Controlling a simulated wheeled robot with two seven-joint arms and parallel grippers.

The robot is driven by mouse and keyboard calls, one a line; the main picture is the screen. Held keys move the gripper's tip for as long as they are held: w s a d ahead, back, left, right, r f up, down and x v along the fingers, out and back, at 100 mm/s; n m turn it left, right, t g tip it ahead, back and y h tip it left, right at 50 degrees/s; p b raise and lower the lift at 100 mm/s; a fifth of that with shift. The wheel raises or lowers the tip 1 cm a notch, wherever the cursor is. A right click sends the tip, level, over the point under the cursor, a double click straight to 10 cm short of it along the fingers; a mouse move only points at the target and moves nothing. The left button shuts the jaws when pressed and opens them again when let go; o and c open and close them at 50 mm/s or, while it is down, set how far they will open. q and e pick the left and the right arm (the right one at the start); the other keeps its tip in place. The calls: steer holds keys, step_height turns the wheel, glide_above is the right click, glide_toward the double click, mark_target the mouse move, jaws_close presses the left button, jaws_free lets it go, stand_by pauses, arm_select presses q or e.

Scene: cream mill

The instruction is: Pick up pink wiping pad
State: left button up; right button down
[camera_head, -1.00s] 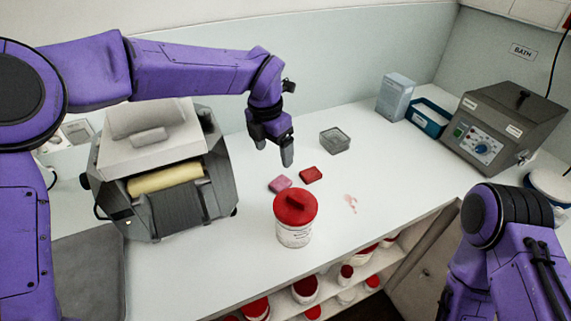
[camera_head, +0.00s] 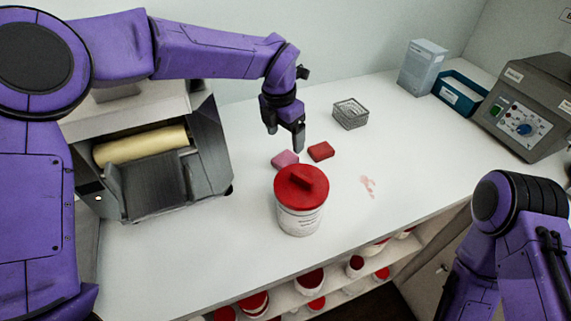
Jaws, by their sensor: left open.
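The pink wiping pad (camera_head: 285,160) lies flat on the white counter, just behind a white tub with a red lid (camera_head: 301,187). The tub stands close in front of the pad. A red pad (camera_head: 321,151) lies to its right, a small gap away. My left gripper (camera_head: 285,142) is open and empty, pointing down just above and behind the pink pad. I cannot tell its exact height above the pad. My right arm shows at the lower right, but its gripper is out of view.
A grey roller mill (camera_head: 165,170) stands on the left. A pink smear (camera_head: 367,186) marks the counter (camera_head: 410,150). A white-blue box (camera_head: 422,67), a teal tray (camera_head: 462,92) and a grey heating unit (camera_head: 525,110) stand at the right.

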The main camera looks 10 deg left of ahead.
mark_target(285, 158)
arm_select(q)
steer(key=f+p, duration=0.1)
steer(key=f, duration=0.4)
steer(key=w+f+p, duration=0.1)
steer(key=f, duration=0.1)
steer(key=shift+a+f+p, duration=0.15)
steer(key=shift+f+p, duration=0.2)
steer(key=shift+f, duration=0.5)
steer(key=c, duration=1.2)
steer(key=shift+r, duration=0.1)
steer(key=shift+r+b, duration=0.3)
steer(key=shift+r, duration=0.05)
step_height(285, 158, up, 9)
steer(key=b, duration=0.1)
steer(key=shift+b, duration=0.4)
